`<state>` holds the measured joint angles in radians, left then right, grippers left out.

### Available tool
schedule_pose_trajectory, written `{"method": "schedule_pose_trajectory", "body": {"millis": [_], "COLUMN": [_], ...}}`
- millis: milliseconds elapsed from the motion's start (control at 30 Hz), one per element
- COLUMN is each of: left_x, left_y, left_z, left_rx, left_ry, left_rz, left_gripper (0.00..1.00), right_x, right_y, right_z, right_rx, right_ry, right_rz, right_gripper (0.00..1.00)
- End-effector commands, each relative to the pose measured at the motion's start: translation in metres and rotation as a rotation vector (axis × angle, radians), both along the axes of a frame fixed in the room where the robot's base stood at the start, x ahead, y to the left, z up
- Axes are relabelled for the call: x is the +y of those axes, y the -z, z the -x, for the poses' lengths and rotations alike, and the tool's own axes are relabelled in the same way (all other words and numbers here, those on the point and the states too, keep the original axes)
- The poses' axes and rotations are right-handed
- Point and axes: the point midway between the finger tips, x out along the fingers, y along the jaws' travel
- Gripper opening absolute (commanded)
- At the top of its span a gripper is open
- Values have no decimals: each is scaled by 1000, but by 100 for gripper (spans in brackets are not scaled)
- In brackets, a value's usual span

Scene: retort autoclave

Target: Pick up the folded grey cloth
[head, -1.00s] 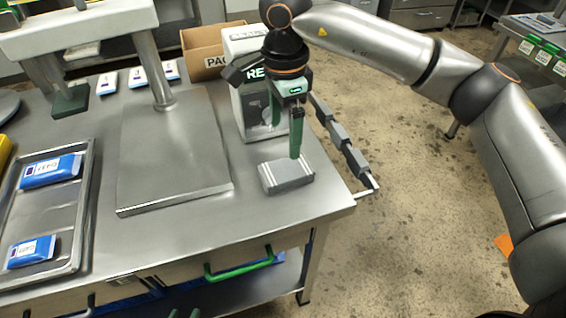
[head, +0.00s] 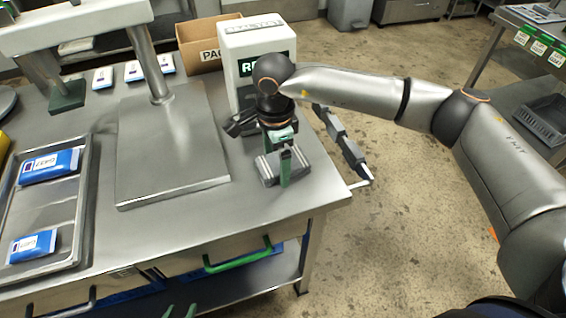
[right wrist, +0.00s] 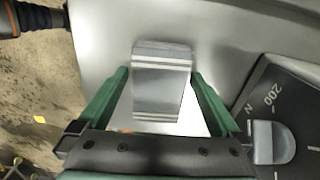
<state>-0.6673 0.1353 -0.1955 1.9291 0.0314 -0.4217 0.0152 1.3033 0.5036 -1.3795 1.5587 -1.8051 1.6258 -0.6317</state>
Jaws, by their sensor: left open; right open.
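The folded grey cloth (head: 267,171), with pale stripes, lies on the steel table near its right front corner. It also shows in the right wrist view (right wrist: 162,85). My right gripper (head: 277,168) points down at the cloth, one green finger showing in front of it. In the right wrist view my right gripper (right wrist: 160,76) is open, with a finger on either side of the cloth and gaps between. Whether the fingertips touch the table is unclear. My left gripper (head: 180,312) is open at the bottom edge of the head view; only its green fingertips show.
A white box-shaped device (head: 258,42) stands right behind my right gripper. A cardboard box (head: 200,45) stands behind.

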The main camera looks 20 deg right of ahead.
Motion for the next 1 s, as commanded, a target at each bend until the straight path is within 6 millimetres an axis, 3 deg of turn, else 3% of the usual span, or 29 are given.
{"method": "schedule_pose_trajectory", "body": {"millis": [67, 733, 1000], "left_x": [0, -4, -4], "left_y": [0, -4, -4], "left_z": [0, -1, -1], "left_rx": [1, -6, -6], "left_ry": [0, 4, 4], "left_rz": [0, 7, 7], "left_gripper": [50, 50, 50], "right_x": [0, 0, 0], "right_y": [0, -1, -2], "right_z": [0, 0, 0], "right_rx": [0, 0, -1], "right_ry": [0, 0, 0], "right_rz": [0, 0, 0], "right_gripper": [100, 27, 26]}}
